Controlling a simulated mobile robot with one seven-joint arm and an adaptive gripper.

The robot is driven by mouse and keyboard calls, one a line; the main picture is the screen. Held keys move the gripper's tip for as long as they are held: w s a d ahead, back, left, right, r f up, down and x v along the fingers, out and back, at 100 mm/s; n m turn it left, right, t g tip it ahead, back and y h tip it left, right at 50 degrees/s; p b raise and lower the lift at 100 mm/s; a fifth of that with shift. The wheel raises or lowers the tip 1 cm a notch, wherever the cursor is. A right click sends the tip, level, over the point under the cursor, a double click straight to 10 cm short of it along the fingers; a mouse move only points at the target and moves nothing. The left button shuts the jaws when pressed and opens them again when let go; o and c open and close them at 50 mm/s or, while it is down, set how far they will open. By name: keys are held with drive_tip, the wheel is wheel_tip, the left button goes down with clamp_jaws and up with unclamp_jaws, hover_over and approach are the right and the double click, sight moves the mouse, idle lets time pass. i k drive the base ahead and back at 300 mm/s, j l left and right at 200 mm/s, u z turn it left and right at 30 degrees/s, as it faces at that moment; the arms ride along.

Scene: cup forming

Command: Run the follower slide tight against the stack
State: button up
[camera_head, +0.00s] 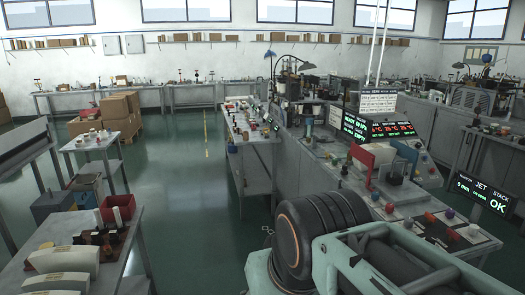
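I cannot make out the follower slide or the stack it bears on for certain. At the lower left, cream curved stacks (62,260) stand on a grey bench beside a dark brown rack (92,241) and upright red pieces (118,207). On the right, a black display (481,194) carries the words JET and STACK, with a green OK. My gripper is not in view. A black ribbed round part with an orange ring and a pale green frame fill the lower middle and hide what lies behind them.
A machine bench with a control panel (447,229) of coloured buttons and lit screens (380,129) runs along the right. A side table (262,139) stands left of it. Cardboard boxes (118,108) sit on a pallet at the back left. The green floor (190,185) between the benches is clear.

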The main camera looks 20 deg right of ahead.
sight(389, 173)
drive_tip(key=i+z, duration=0.1)
drive_tip(key=z, duration=0.4)
drive_tip(key=i+z, duration=0.1)
drive_tip(key=z, duration=0.4)
drive_tip(key=j+z, duration=0.1)
drive_tip(key=z, duration=0.4)
drive_tip(key=i+j+z, duration=0.15)
drive_tip(key=j+z, duration=0.15)
drive_tip(key=i+j+z, duration=0.15)
drive_tip(key=j+z, duration=0.15)
drive_tip(key=i+j+z, duration=0.25)
drive_tip(key=j, duration=0.55)
drive_tip(key=j+z, duration=0.3)
drive_tip(key=j, duration=1.4)
drive_tip(key=i+j, duration=0.1)
drive_tip(key=j, duration=0.85)
